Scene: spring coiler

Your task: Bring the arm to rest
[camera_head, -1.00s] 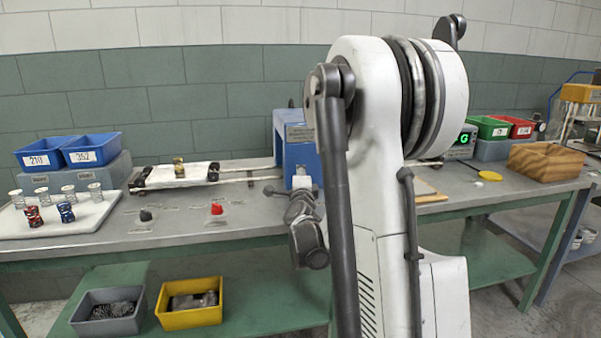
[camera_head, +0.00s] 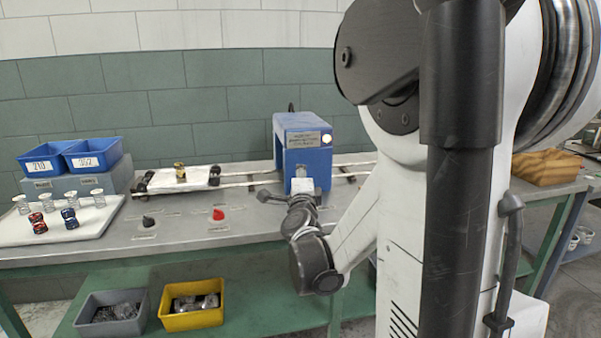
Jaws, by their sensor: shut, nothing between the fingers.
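My arm (camera_head: 400,200) is in view, large and close at the right, with its white and dark links covering that side. My gripper (camera_head: 300,206) is the dark, small end beyond the wrist joint, in front of the blue machine (camera_head: 303,135) and over the bench's front part. It is shut and empty. It overlaps the machine's lower front in the picture; I cannot tell whether they touch. The fingertips are small and hard to make out.
The bench (camera_head: 190,235) carries a white board (camera_head: 95,222) with small parts, blue bins (camera_head: 93,155), a black knob (camera_head: 148,221) and a red knob (camera_head: 217,214). A rail carriage (camera_head: 178,177) stands left of the machine. A wooden box (camera_head: 548,167) is at far right.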

